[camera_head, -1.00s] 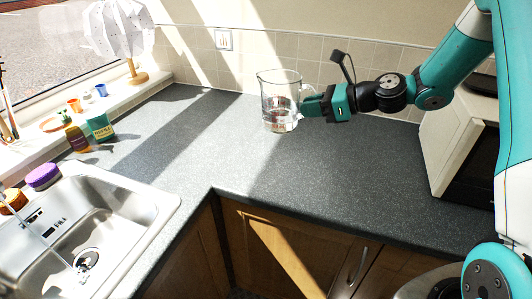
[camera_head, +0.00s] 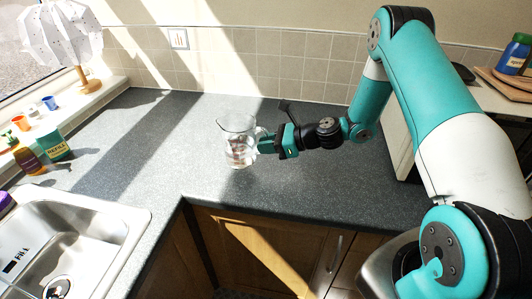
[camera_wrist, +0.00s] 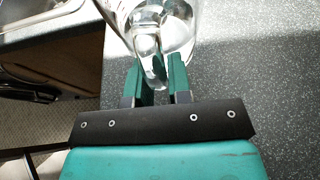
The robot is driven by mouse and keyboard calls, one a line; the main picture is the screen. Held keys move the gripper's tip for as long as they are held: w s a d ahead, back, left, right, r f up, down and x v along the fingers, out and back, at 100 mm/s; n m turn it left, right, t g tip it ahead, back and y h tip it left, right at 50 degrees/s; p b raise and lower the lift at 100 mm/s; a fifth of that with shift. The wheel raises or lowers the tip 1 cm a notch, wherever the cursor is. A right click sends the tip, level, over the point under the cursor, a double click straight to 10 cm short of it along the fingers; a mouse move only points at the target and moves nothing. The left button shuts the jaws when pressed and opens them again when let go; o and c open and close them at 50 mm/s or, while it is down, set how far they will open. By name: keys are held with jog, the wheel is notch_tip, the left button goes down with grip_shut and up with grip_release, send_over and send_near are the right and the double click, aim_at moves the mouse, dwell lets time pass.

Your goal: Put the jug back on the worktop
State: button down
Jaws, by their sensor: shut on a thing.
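The clear glass jug (camera_head: 236,143) is upright at or just above the grey speckled worktop (camera_head: 310,185), near the corner. I cannot tell whether its base touches the surface. My gripper (camera_head: 264,143) comes from the right and is shut on the jug's handle. In the wrist view the green fingers (camera_wrist: 163,78) stand on either side of the glass handle, and the jug's body (camera_wrist: 185,25) is beyond them, cut off by the top edge.
A steel sink (camera_head: 75,235) is at the lower left. A green tub (camera_head: 54,145) and a brown bottle (camera_head: 27,160) stand by the windowsill. A white lamp (camera_head: 65,40) is at the back left. The worktop around the jug is clear.

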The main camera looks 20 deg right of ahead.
jog(key=shift+f+p, duration=0.35)
jog(key=shift+f, duration=1.6)
jog(key=c, duration=1.5)
grip_release()
jog(key=shift+f, duration=0.25)
jog(key=o, duration=0.4)
jog(key=shift+o, duration=0.2)
jog(key=shift+r, duration=0.15)
